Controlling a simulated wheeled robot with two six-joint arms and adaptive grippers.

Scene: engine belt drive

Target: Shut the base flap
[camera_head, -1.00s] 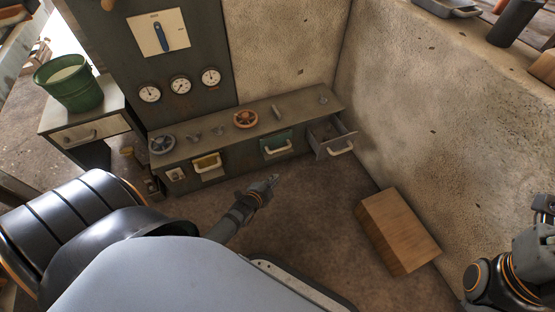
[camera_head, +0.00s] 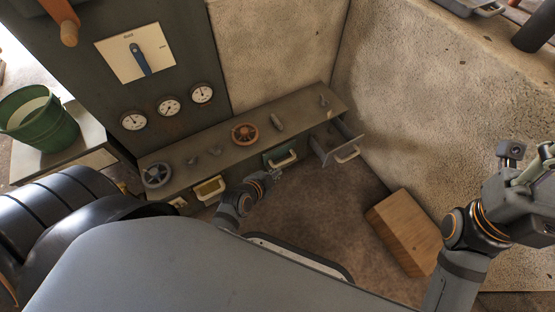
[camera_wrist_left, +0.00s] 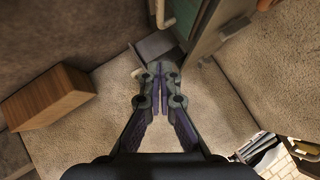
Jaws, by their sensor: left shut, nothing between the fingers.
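A grey drawer-like front (camera_head: 335,145) with a pale handle stands pulled out at the right end of the low base cabinet. I cannot tell for certain whether it is the base flap. A green front (camera_head: 282,158) and a yellow one (camera_head: 209,188), each with a pale handle, are to its left. My left gripper (camera_head: 275,175) is shut and empty, in front of the cabinet just below the green front. In the left wrist view its fingertips (camera_wrist_left: 158,72) are together, with a grey part (camera_wrist_left: 158,45) beyond them. My right gripper (camera_head: 540,165) is at the right edge; its jaw opening is unclear.
The base cabinet top (camera_head: 295,122) carries an orange wheel (camera_head: 245,134), a grey wheel (camera_head: 156,174) and small fittings. A wooden box (camera_head: 407,232) lies on the floor by the right wall. A green bucket (camera_head: 38,120) stands at left. Floor between cabinet and box is clear.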

